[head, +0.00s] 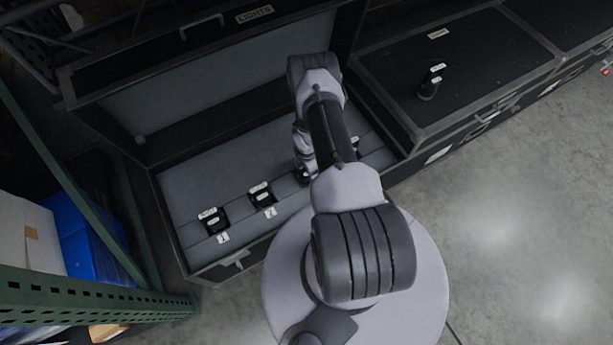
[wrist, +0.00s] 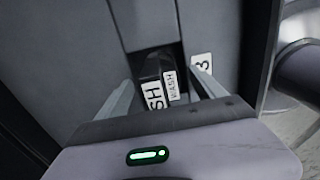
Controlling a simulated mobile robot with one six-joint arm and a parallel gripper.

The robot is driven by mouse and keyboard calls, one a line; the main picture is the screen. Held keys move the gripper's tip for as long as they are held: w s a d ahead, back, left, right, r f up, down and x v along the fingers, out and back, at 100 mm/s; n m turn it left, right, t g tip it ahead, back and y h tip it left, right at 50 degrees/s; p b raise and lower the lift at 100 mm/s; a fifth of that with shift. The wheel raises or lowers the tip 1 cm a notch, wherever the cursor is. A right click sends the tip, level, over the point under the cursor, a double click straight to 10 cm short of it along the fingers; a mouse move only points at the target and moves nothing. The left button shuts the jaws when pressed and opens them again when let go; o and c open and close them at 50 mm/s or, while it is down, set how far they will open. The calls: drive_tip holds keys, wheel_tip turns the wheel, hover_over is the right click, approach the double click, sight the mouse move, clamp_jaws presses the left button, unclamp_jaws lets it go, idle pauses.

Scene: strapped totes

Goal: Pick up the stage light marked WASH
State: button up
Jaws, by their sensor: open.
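The stage light marked WASH (wrist: 152,68) is black with white labels, beside a tag reading 3 in the wrist view. It sits in the grey-lined open case (head: 185,178), whose lid reads LIGHTS. In the head view the light (head: 301,175) is mostly hidden by my arm. My gripper (wrist: 162,74) is open, with one finger on each side of the light. I cannot tell whether either finger touches it. The gripper is hidden behind my arm in the head view.
Other black lights stand in the case at tag 1 (head: 212,219) and tag 2 (head: 262,195), with another partly hidden right of my arm. One more light (head: 430,83) stands on a closed black case (head: 470,60). A green rack (head: 90,290) is at lower left. The right floor is clear.

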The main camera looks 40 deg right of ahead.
drive_tip(key=shift+f, duration=0.15)
clamp_jaws()
idle(0.4)
